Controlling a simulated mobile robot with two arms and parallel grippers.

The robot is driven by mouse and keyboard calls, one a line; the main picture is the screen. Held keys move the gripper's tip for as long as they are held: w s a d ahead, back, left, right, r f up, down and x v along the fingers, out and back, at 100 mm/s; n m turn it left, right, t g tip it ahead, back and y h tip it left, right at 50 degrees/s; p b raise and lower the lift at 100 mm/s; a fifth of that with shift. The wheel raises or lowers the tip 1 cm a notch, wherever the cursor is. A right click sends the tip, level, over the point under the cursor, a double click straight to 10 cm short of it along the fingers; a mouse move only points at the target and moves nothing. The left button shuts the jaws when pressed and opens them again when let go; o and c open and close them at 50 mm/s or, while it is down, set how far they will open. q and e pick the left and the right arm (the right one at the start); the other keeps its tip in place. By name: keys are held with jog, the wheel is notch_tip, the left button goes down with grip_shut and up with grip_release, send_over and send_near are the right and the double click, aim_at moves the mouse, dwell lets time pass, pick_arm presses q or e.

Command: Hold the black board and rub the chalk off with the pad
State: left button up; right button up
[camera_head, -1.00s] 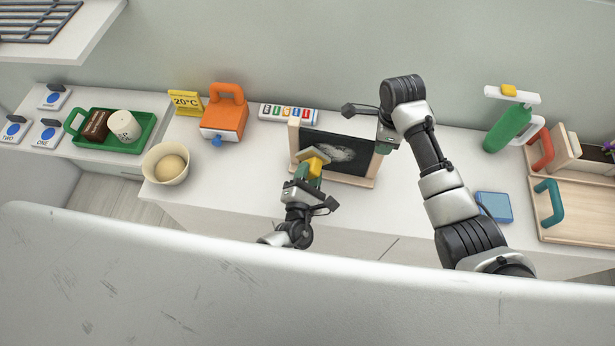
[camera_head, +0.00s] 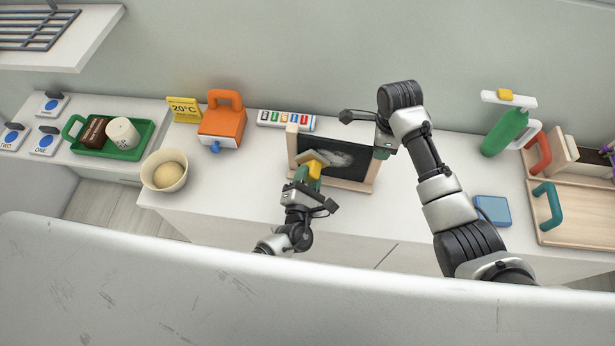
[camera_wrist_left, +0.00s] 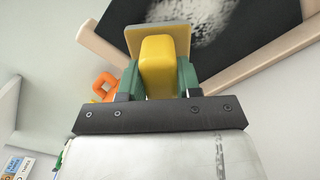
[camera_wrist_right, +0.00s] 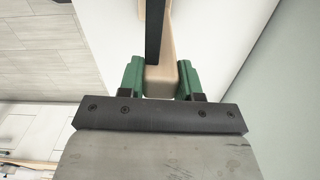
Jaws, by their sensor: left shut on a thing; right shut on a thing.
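The black board (camera_head: 366,160) stands upright in a light wooden frame on the white counter. A whitish chalk smear (camera_head: 342,159) is on its face; it also shows in the left wrist view (camera_wrist_left: 192,10). My left gripper (camera_head: 307,176) is shut on the yellow handle of the pad (camera_head: 315,168). My right gripper (camera_head: 383,143) is shut on the frame's right wooden post (camera_wrist_right: 160,80), with the board seen edge-on (camera_wrist_right: 153,35) there.
An orange handled container (camera_head: 222,122), a yellow 20°C sign (camera_head: 184,109) and a bowl (camera_head: 150,182) stand left of the board. A blue block (camera_head: 493,210), a green bottle (camera_head: 504,132) and a wooden tray (camera_head: 580,215) are right.

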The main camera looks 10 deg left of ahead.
aim_at(326, 166)
pick_arm(q)
jog(key=shift+w, duration=0.5)
jog(key=shift+d, duration=0.1)
jog(key=shift+s+d, duration=0.15)
jog(key=shift+d, duration=3.8)
jog(key=shift+s+d, duration=0.15)
jog(key=shift+d, duration=1.15)
jog(key=shift+s+d, duration=0.15)
